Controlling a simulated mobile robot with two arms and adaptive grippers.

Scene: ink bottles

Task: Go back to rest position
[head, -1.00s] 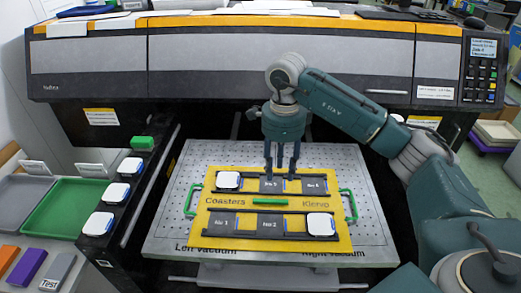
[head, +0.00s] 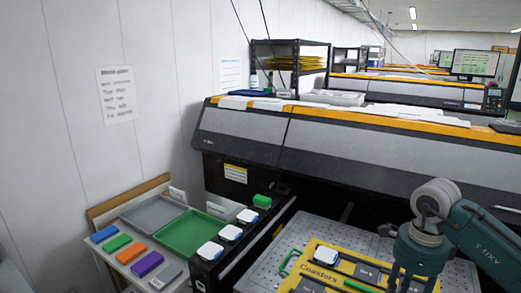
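My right gripper (head: 412,282) hangs pointing down at the lower right of the head view, above the right part of the yellow coaster jig (head: 296,285). Its fingers stand apart with a gap between them; the fingertips are cut off by the bottom edge. I see nothing held between the visible parts of the fingers. My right arm (head: 485,243) comes in from the right edge. My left gripper and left arm are not in view.
The large printer (head: 350,150) stands behind the jig. White coasters (head: 230,232) and a green block (head: 262,201) sit on the black ledge left of the perforated bed (head: 265,280). A green tray (head: 190,232), grey tray (head: 153,213) and colored blocks (head: 148,264) lie farther left.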

